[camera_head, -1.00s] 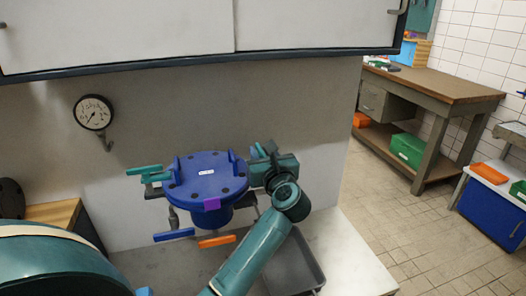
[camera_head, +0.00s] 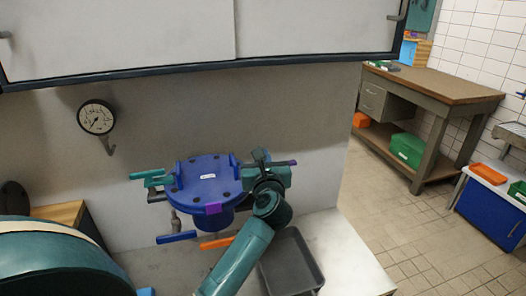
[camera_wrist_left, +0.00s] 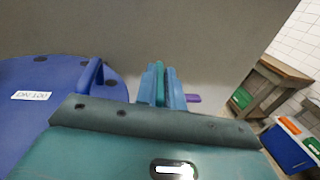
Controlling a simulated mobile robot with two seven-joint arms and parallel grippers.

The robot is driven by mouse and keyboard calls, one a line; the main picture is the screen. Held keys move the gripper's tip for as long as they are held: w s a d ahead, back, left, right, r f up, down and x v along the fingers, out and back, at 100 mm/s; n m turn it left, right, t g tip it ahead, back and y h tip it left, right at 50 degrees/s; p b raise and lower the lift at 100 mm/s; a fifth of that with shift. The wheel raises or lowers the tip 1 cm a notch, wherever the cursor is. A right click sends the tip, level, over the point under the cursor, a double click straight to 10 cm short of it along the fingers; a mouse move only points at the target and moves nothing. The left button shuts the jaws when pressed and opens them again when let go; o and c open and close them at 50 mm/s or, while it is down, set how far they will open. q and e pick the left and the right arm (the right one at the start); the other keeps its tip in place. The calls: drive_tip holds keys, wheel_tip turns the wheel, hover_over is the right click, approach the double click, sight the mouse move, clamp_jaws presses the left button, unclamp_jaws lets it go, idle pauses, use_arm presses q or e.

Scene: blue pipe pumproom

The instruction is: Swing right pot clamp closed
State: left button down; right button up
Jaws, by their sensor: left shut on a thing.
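The blue pot (camera_head: 208,184) stands by the wall with its round, labelled lid on top. A purple tab is at the lid's front. My left gripper (camera_head: 261,156) is at the lid's right edge, beside the right pot clamp, which it largely hides. A purple-tipped bar (camera_head: 284,163) sticks out to the right behind it. In the left wrist view, my left gripper's fingers (camera_wrist_left: 162,86) are shut on a narrow teal part, apparently the clamp's handle; a purple end (camera_wrist_left: 193,98) shows just right of them. The lid (camera_wrist_left: 60,90) is at the left. My right gripper is out of view.
A teal clamp (camera_head: 152,178) sits at the pot's left. Blue (camera_head: 176,237) and orange (camera_head: 216,242) handles project below it. A grey tray (camera_head: 292,262) lies on the counter at right. A gauge (camera_head: 97,117) is on the wall; a cabinet (camera_head: 300,30) overhangs above.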

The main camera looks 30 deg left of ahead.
use_arm(q)
drive_tip(key=shift+s+a+r+m+t+h+p, duration=0.1)
drive_tip(key=shift+r+m+t+h+p, duration=0.1)
drive_tip(key=shift+m+t+h+p, duration=0.3)
drive_tip(key=shift+a+r+m+t+h+p, duration=0.1)
drive_tip(key=shift+r+m+t+h+p, duration=0.15)
drive_tip(key=shift+h+p, duration=0.35)
drive_tip(key=shift+f+m+h+p, duration=0.2)
drive_tip(key=shift+m+h+p, duration=0.1)
drive_tip(key=shift+m+h, duration=0.1)
drive_tip(key=shift+f+t, duration=0.2)
drive_tip(key=shift+t, duration=0.05)
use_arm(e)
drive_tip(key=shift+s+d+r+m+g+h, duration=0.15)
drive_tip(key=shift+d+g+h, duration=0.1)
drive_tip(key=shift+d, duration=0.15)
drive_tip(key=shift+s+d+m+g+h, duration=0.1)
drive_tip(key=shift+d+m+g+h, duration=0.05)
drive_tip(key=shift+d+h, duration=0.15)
use_arm(q)
drive_tip(key=c, duration=1.5)
unclamp_jaws()
drive_tip(key=shift+c, duration=0.2)
drive_tip(key=shift+o, duration=0.2)
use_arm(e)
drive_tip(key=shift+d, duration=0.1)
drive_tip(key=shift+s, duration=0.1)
